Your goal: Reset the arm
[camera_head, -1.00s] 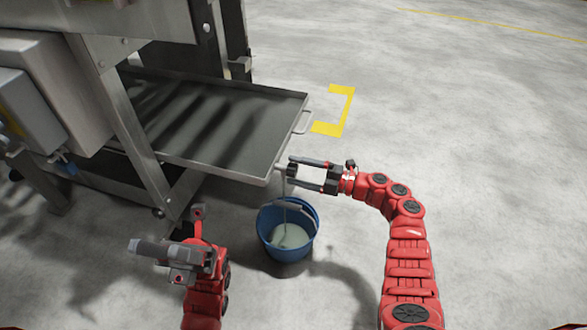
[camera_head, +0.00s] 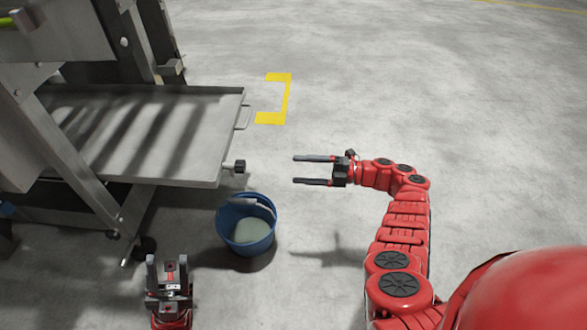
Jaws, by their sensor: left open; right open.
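My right gripper (camera_head: 313,170) is open and empty, its two dark fingers pointing left. It hangs in free space to the right of the metal tray (camera_head: 190,150) and its small drain valve (camera_head: 235,167), apart from both. My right arm bends from the lower right up to it. My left gripper (camera_head: 168,262) is at the lower left, below and left of the blue bucket (camera_head: 232,244). Its fingers point up in the picture, apart and empty.
The bucket stands on the floor just below the tray's corner and holds pale liquid. The machine's metal frame (camera_head: 82,185) fills the left side. A yellow floor marking (camera_head: 287,98) lies beyond the tray. The concrete floor at the right is clear.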

